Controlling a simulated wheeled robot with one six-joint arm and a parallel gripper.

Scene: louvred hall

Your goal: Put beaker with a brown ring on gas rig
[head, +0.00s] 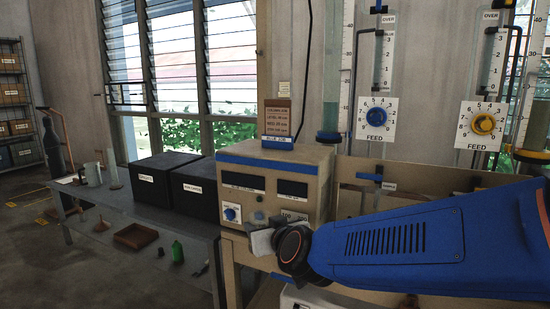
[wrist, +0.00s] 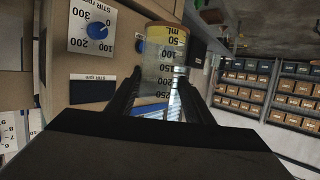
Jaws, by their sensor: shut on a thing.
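My gripper (wrist: 158,82) is shut on a clear beaker (wrist: 165,52) with dark volume marks and an amber-brown band near its end in the wrist view. The beaker's marks appear upside down there. In the head view my gripper (head: 262,240) is in front of a beige control unit (head: 318,165) with dials and dark displays; the held beaker cannot be clearly made out there. The unit's stir dial (wrist: 92,25) is left of the beaker in the wrist view. No label in view plainly names the gas rig; tall columns with feed dials (head: 376,115) stand to the right.
Shelves of boxes (wrist: 265,90) stand farther off. Open floor lies at left.

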